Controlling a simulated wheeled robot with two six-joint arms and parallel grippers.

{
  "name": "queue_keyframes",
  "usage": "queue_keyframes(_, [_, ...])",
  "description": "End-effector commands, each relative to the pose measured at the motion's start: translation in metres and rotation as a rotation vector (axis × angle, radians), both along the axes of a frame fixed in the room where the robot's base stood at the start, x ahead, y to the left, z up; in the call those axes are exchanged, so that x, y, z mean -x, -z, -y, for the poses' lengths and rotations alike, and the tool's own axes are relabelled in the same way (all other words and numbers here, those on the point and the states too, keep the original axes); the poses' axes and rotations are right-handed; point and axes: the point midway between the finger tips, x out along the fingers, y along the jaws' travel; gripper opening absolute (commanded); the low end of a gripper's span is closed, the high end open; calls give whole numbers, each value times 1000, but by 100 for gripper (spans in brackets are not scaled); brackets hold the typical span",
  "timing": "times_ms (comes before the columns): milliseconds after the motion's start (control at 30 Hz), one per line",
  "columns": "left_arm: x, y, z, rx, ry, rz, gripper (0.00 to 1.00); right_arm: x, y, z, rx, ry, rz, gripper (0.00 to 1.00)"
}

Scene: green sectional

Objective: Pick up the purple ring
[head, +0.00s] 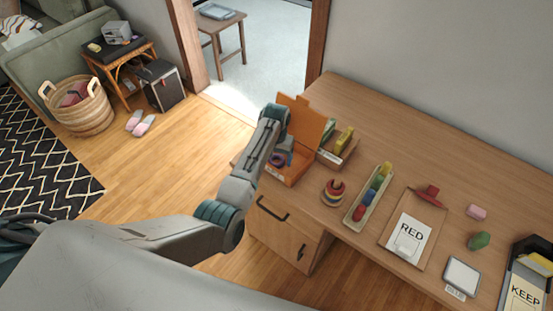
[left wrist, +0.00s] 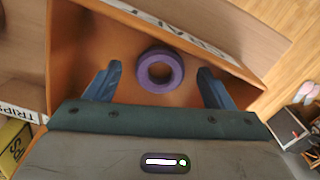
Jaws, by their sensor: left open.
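The purple ring (left wrist: 160,87) lies flat on the floor of an open orange box (left wrist: 75,50), its hole facing my left wrist camera. My left gripper (left wrist: 160,70) is open, with one blue finger on each side of the ring and a gap to it on both sides. I cannot tell how far above it the fingertips are. In the head view the orange box (head: 308,118) stands at the desk's left end with its lid raised. My left arm reaches over it and hides part of the inside. My right gripper is not in view.
A RED card board (head: 398,262) lies farther right. The box walls stand close around my gripper.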

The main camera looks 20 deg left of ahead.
Motion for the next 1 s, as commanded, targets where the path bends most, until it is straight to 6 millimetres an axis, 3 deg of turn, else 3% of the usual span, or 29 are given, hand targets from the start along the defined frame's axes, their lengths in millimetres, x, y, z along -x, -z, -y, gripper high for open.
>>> queue_keyframes(133, [0,11,0,0,-1,0,76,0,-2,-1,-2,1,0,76])
queue_keyframes(367, [0,12,0,0,-1,1,74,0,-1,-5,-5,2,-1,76])
queue_keyframes(600, [0,11,0,0,0,1,29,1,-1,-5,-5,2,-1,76])
queue_keyframes(867, [0,10,0,0,0,1,29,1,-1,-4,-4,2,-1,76])
queue_keyframes(1000, [-1,-2,0,0,0,4,29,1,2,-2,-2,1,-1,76])
